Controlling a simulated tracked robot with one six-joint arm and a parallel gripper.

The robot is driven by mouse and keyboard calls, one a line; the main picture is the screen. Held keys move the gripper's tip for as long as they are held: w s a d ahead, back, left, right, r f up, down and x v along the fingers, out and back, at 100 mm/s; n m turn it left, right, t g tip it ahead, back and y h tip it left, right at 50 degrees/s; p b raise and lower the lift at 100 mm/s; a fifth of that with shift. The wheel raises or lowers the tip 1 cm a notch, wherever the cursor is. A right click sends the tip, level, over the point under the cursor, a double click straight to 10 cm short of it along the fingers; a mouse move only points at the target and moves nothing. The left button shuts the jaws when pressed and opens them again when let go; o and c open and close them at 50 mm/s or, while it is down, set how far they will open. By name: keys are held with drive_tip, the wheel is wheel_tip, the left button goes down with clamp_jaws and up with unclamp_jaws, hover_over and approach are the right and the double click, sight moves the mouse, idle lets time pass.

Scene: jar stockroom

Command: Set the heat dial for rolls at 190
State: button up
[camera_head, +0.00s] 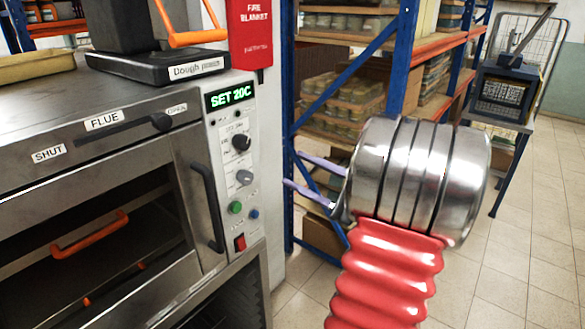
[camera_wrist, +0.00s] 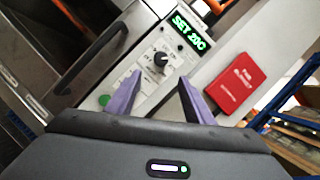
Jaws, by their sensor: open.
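The oven's control panel (camera_head: 224,215) has a green lit display (camera_head: 230,96) that seems to read "SET 20C". It also shows in the wrist view (camera_wrist: 188,33). Below it are a black dial (camera_head: 241,142) and a grey dial (camera_head: 244,177); I cannot read which is the heat dial. My gripper (camera_head: 291,170), with purple fingers, is open and empty to the right of the panel in the head view. In the wrist view the black dial (camera_wrist: 160,59) lies just beyond the gap between my fingertips (camera_wrist: 160,76), apart from them. The grey dial is not clear there.
The oven door handle (camera_head: 207,208) stands out left of the panel. A red fire blanket box (camera_head: 250,35) and blue shelving (camera_head: 398,70) are nearby.

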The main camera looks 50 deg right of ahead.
sight(246, 145)
drive_tip(key=shift+s, duration=0.1)
drive_tip(key=a+r+m+h, duration=0.1)
drive_tip(key=m, duration=0.2)
drive_tip(key=a+r+m+g+h, duration=0.1)
drive_tip(key=r+m+h, duration=0.1)
drive_tip(key=m, duration=0.1)
drive_tip(key=s+a+r+m+g+h, duration=0.1)
drive_tip(key=m+h, duration=0.1)
drive_tip(key=m, duration=0.1)
drive_tip(key=shift+a+r, duration=0.25)
idle(0.4)
drive_tip(key=shift+w+a, duration=0.15)
drive_tip(key=shift+w, duration=2.15)
drive_tip(key=shift+w+a, duration=0.15)
drive_tip(key=shift+w, duration=2.15)
drive_tip(key=shift+w+a, duration=0.15)
drive_tip(key=shift+w, duration=2.15)
